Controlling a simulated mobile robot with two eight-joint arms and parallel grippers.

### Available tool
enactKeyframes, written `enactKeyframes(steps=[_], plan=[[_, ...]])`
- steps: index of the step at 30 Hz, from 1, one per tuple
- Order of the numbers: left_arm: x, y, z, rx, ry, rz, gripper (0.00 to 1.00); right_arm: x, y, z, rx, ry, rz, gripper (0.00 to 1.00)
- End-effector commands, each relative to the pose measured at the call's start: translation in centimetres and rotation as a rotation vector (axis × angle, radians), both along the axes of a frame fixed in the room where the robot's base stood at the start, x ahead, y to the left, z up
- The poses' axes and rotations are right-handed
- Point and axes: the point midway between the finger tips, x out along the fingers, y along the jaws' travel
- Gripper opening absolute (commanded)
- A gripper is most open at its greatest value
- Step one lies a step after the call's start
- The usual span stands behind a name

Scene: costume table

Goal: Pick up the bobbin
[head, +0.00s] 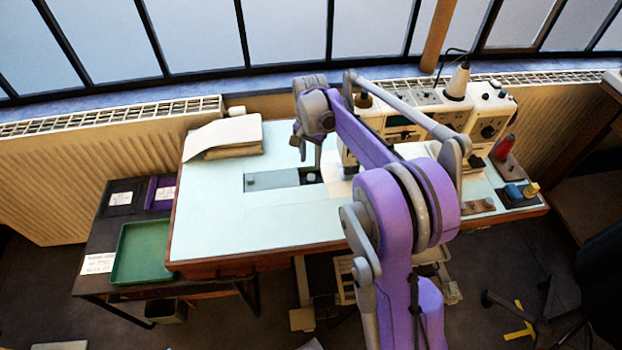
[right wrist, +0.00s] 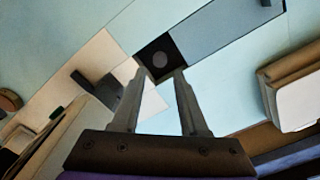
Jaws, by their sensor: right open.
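A small grey round piece, which looks like the bobbin (head: 311,178), sits in a dark square recess in the pale blue table top. The right wrist view also shows it as a grey disc (right wrist: 160,59) in the dark opening. My right gripper (head: 307,152) is above the table near the recess. In the right wrist view its two fingers (right wrist: 160,74) are apart and empty, and their tips appear just short of the disc, one on each side. The height between tips and disc is hard to judge. My left gripper is not in view.
The sewing machine (head: 476,117) stands right of the recess, partly behind my right arm. Folded cloth (head: 225,136) lies at the back left. A red spool (head: 503,148) and a blue spool (head: 513,192) are at the right. A green tray (head: 142,252) is lower left. The table's left front is clear.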

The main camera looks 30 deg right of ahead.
Motion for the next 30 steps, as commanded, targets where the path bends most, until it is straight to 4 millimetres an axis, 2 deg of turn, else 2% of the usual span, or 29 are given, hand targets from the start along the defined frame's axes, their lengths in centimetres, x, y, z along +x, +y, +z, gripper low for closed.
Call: enactKeyframes(steps=[3, 8, 16, 20, 26, 30], plan=[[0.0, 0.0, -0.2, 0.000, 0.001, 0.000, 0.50, 0.0, 0.0, -1.7, 0.000, 0.000, 0.001, 0.43], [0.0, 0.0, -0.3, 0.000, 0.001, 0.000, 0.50, 0.0, 0.0, -2.7, 0.000, -0.001, 0.002, 0.43], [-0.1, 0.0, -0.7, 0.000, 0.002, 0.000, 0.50, 0.1, -0.1, -6.6, 0.000, -0.001, 0.002, 0.43], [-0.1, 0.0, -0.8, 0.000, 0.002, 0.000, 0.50, 0.1, -0.1, -7.4, 0.000, -0.001, 0.002, 0.43], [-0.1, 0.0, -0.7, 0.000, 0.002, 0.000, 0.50, 0.1, -0.1, -7.4, 0.000, -0.001, 0.002, 0.43], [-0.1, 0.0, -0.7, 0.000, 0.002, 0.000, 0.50, 0.1, -0.1, -7.4, 0.000, -0.001, 0.002, 0.20]])
